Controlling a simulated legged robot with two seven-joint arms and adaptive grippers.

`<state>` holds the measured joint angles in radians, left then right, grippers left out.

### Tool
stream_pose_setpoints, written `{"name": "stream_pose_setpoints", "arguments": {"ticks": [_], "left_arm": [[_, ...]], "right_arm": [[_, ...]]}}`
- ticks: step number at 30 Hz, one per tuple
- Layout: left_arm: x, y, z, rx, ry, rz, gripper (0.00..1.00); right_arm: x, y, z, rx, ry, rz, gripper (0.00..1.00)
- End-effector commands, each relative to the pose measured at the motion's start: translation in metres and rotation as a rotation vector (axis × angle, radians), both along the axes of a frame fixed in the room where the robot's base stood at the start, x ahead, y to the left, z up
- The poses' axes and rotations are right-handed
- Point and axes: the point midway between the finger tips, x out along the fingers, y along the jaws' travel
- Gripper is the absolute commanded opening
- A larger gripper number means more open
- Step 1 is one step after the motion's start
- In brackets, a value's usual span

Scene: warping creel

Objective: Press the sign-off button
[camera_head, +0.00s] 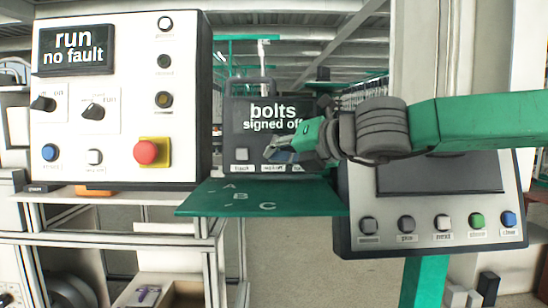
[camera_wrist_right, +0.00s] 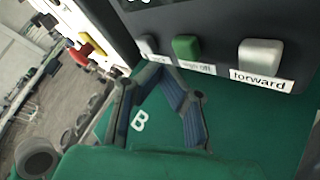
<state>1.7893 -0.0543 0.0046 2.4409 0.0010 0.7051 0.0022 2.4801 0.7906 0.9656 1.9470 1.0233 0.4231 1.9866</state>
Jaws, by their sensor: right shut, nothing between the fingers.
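In the head view my right gripper hides the green button. My right gripper (camera_head: 272,152) reaches in from the right, shut and empty, at the box's front. In the wrist view its closed tips (camera_wrist_right: 158,70) are just below and left of the green button; I cannot tell if they touch the box. My left gripper is out of view.
The green shelf (camera_head: 205,199), marked A, B and C, lies below the box. A white control panel (camera_head: 120,110) with a red stop button (camera_head: 146,152) stands at left. A tilted console (camera_head: 350,215) with several buttons is at right, below my arm.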

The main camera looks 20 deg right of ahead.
Motion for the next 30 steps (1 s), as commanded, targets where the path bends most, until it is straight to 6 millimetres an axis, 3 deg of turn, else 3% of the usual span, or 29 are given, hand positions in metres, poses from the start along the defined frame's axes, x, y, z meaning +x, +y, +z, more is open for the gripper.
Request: {"name": "stream_pose_setpoints", "arguments": {"ticks": [12, 30], "left_arm": [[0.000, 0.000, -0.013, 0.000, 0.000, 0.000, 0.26], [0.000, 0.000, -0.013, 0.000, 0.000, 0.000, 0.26]], "right_arm": [[-0.038, 0.014, 0.007, -0.004, -0.002, 0.003, 0.00], [-0.040, 0.012, 0.007, -0.001, 0.000, 0.000, 0.00]]}}
